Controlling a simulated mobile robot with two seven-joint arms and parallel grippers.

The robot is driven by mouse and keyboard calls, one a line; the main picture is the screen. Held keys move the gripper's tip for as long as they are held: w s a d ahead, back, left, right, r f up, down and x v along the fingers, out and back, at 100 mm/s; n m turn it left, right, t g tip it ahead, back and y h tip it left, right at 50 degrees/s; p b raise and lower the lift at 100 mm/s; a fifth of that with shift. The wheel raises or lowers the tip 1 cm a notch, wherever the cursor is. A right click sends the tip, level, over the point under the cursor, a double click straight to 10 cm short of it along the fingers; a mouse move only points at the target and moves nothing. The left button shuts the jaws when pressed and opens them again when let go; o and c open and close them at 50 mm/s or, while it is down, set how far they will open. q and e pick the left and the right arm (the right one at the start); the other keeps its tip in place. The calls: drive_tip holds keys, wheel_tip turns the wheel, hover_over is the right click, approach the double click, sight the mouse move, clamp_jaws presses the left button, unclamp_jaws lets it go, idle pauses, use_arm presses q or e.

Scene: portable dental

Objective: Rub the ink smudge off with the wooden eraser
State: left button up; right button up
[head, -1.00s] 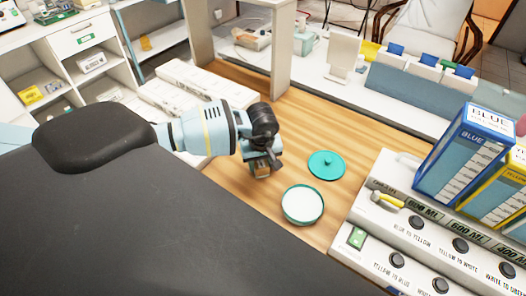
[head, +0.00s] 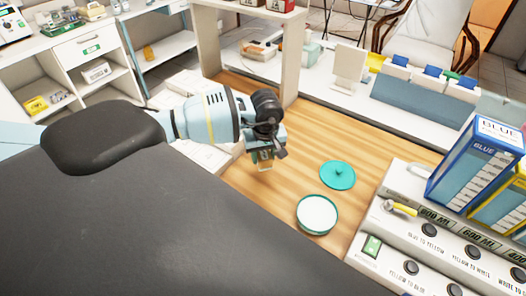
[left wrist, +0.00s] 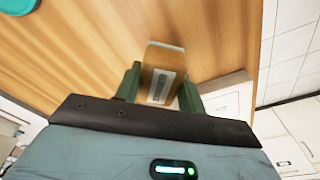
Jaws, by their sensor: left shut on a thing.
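My left gripper (head: 266,150) is shut on the wooden eraser (head: 264,164), just over the wooden tabletop (head: 300,131). In the left wrist view the eraser (left wrist: 165,58) is a brown block with a pale printed label, held between the green fingers of my left gripper (left wrist: 158,88). Its far end points at the tabletop (left wrist: 95,45). I cannot tell whether it touches the wood. I cannot make out the ink smudge in either view; the gripper and eraser hide part of the wood. My right gripper is not in view.
A round teal lid (head: 337,175) and a round white-topped dish (head: 316,214) stand right of the gripper. A white control unit (head: 437,232) with blue and yellow boxes is further right. A white shelf unit (head: 290,55) stands behind. Bare wood lies between them.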

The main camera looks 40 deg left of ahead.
use_arm(q)
drive_tip(key=shift+d+r, duration=0.1)
drive_tip(key=shift+r, duration=0.95)
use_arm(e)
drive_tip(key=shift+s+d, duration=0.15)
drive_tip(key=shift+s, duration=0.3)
use_arm(q)
drive_tip(key=shift+f, duration=0.1)
